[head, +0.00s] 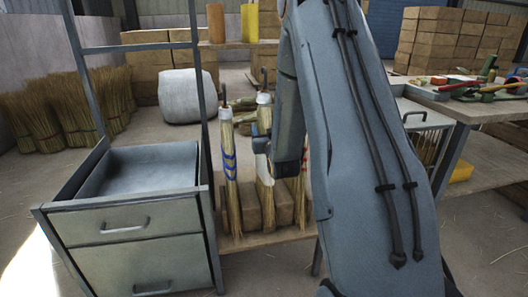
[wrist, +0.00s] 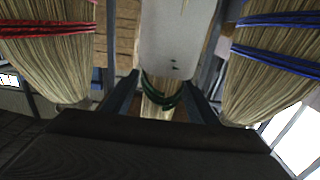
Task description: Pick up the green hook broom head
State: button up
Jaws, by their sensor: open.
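The green hook broom head shows in the wrist view as a straw bundle with dark green binding (wrist: 165,97). It lies between the two dark fingers of my gripper (wrist: 160,88), which is open; I cannot tell whether either finger touches it. In the head view, the middle broom head (head: 264,200) stands upright with a white top and a hook. My gripper (head: 264,146) is at its upper part and hides its binding there.
A blue-bound broom head (head: 229,165) stands close on the left, and a red-bound one (wrist: 50,28) stands on the other side. A metal drawer cabinet (head: 130,225) is at left. A workbench (head: 490,110) with tools is at right.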

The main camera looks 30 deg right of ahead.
jog(key=shift+w+d, duration=0.1)
jog(key=shift+w, duration=0.35)
jog(key=shift+c, duration=0.3)
grip_shut()
jog(key=shift+r, duration=0.15)
